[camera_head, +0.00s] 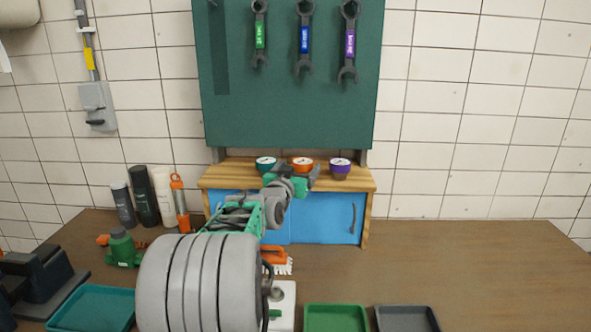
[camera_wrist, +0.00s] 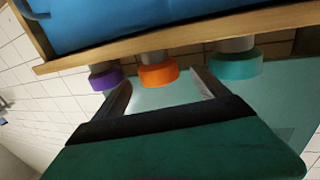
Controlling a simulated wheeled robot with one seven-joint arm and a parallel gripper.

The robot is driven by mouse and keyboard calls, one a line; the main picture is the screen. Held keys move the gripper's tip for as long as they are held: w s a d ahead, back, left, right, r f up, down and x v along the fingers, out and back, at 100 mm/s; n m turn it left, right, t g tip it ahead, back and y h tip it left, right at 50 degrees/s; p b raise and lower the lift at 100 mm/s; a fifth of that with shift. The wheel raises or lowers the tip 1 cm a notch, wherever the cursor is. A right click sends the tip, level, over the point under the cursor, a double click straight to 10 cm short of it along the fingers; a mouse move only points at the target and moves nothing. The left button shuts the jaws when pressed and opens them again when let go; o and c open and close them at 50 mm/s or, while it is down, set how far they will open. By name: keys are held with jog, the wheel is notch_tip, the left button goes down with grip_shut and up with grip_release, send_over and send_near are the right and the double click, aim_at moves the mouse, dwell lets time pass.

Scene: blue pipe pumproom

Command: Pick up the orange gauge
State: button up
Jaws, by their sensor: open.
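The orange gauge (camera_head: 302,164) stands on the wooden top of the blue cabinet, between a teal gauge (camera_head: 265,163) and a purple gauge (camera_head: 340,168). In the wrist view the orange gauge (camera_wrist: 157,75) lies ahead of my gripper (camera_wrist: 163,88), between the lines of its two fingers. The fingers are apart with nothing held between them. The purple gauge (camera_wrist: 105,77) and the teal gauge (camera_wrist: 236,65) are just outside the fingers on either side. In the head view my gripper (camera_head: 291,176) is in front of the gauges, and my arm hides part of the cabinet.
The blue cabinet (camera_head: 330,217) stands against the tiled wall, under a green board (camera_head: 290,100) with hanging wrenches. Bottles (camera_head: 143,197) and a green valve (camera_head: 123,248) are at left. Teal (camera_head: 92,308), green (camera_head: 336,318) and grey (camera_head: 407,319) trays lie in front. The table's right side is clear.

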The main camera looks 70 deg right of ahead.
aim_at(306, 158)
jog(key=d+p, duration=0.1)
jog(key=d, duration=0.1)
jog(key=d+p, duration=0.1)
jog(key=d, duration=0.3)
jog(key=shift+s+d+r+p, duration=0.2)
jog(key=shift+s+d+p, duration=0.05)
jog(key=shift+p, duration=0.15)
jog(key=shift+d+f, duration=0.1)
jog(key=shift+d, duration=0.3)
jog(key=shift+a, duration=0.1)
jog(key=shift+c, duration=0.4)
jog(key=c, duration=1.5)
jog(key=shift+c, duration=0.2)
